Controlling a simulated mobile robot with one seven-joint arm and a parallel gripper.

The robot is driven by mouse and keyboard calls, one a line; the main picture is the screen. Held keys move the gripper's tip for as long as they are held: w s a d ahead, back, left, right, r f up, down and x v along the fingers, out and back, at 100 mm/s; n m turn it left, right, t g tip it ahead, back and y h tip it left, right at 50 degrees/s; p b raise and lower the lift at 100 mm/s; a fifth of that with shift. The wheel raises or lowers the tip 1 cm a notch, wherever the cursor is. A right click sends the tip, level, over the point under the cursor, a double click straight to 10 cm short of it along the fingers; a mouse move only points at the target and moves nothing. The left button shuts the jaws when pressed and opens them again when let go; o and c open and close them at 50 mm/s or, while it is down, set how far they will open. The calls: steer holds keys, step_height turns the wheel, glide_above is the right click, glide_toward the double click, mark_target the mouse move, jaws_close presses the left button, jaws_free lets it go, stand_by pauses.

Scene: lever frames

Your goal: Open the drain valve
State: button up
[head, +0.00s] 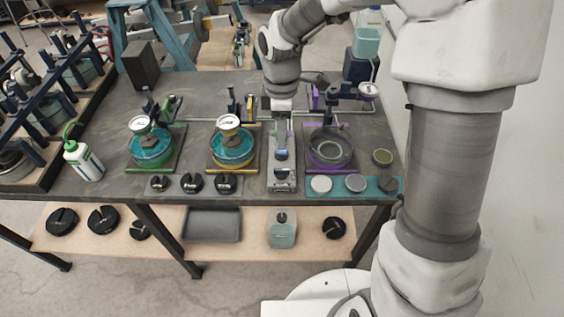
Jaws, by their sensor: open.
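I cannot tell which fitting is the drain valve. Dark upright fittings stand behind the round vessels: one behind the green-framed vessel (150,148), one behind the yellow-framed vessel (231,148) and one behind the purple-framed vessel (329,148). The left two vessels hold teal liquid and carry round gauges; the purple one looks empty inside. A pipe (348,113) runs along the back of the purple station. My gripper (281,111) hangs open and empty over the back of the bench, between the yellow and purple stations. Its fingertips are small and hard to make out.
A narrow grey instrument (283,176) stands in front of my gripper. Black knobs (192,183) and pale discs (321,184) line the bench's front edge. A white bottle (84,160) stands at left. A dark block (140,65) stands behind. The back left bench (112,115) is clear.

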mark_target(282, 169)
step_height(282, 169, down, 13)
steer(key=shift+r, duration=0.1)
stand_by(0.3)
jaws_close()
